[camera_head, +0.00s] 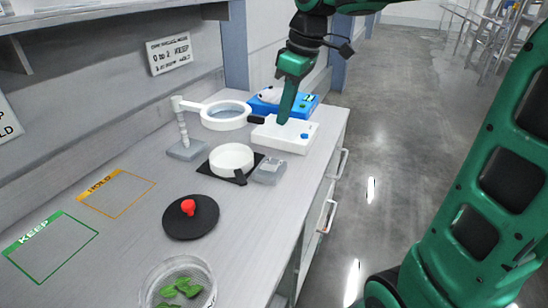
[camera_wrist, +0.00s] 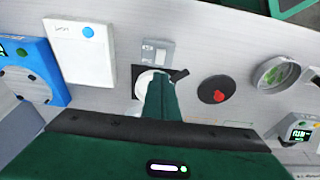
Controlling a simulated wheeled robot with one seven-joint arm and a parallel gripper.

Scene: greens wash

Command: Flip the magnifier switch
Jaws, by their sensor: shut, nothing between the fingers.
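The magnifier is a white ring lens (camera_head: 225,114) on a jointed arm above a grey base (camera_head: 186,149); a black piece (camera_head: 256,119) sticks out from the ring's right side. I cannot tell whether this piece is its switch. My gripper (camera_head: 283,121) is shut and empty, pointing down just right of the black piece, over the back of a white box (camera_head: 285,136) with a blue knob. In the wrist view my shut fingers (camera_wrist: 160,78) cover part of a white dish (camera_wrist: 145,82). The magnifier cannot be made out there.
A small grey box (camera_head: 269,171) stands beside the white dish on its black mat. A blue device (camera_head: 272,103) stands behind the white box. Nearer are a red piece (camera_head: 188,206) on a black disc (camera_head: 190,225) and a clear bowl (camera_head: 153,285) of leaves.

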